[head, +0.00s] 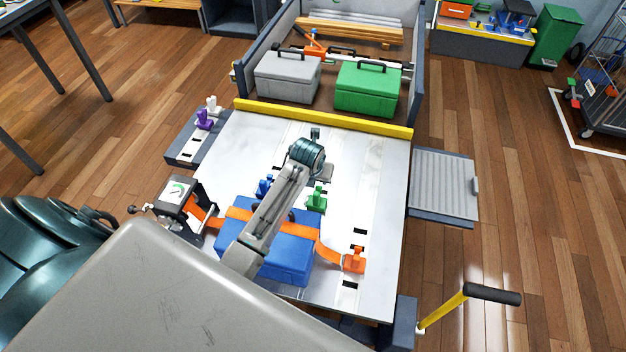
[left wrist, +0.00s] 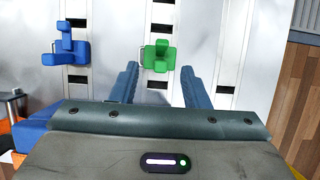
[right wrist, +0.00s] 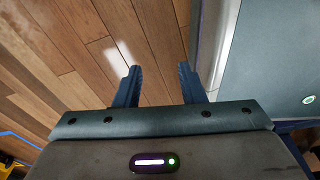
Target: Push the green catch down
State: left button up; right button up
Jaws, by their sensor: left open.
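The green catch (head: 316,200) stands on the pale slotted panel, right of the blue catch (head: 265,186). In the left wrist view the green catch (left wrist: 159,55) appears just beyond and between the fingertips of my left gripper (left wrist: 158,68), which is open and empty. I see no contact, but the exact gap is hard to judge. In the head view my left arm reaches over the panel beside the catch, and its fingers are hard to make out. My right gripper (right wrist: 159,68) is open and empty over the wooden floor, outside the head view.
A blue case (head: 285,258) lies under an orange strap (head: 328,255) near the panel's front. A yellow bar (head: 320,118) crosses the panel's back edge, before a grey case (head: 287,78) and a green case (head: 368,90). A yellow-shafted handle (head: 443,312) stands at front right.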

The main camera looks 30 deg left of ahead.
aim_at(319, 188)
pick_arm(q)
jog(key=x, duration=0.4)
jog(key=shift+d+f, duration=0.2)
jog(key=shift+d, duration=0.1)
jog(key=x, duration=0.3)
jog(key=shift+a, duration=0.2)
jog(key=shift+w+f, duration=0.3)
jog(key=shift+f, duration=0.45)
jog(key=shift+w+f, duration=0.1)
jog(key=shift+f, duration=0.05)
grip_shut()
pick_arm(e)
jog(key=d, duration=0.1)
jog(key=s+d, duration=0.1)
jog(key=d, duration=0.1)
jog(key=shift+s+d, duration=0.15)
jog(key=shift+s, duration=0.05)
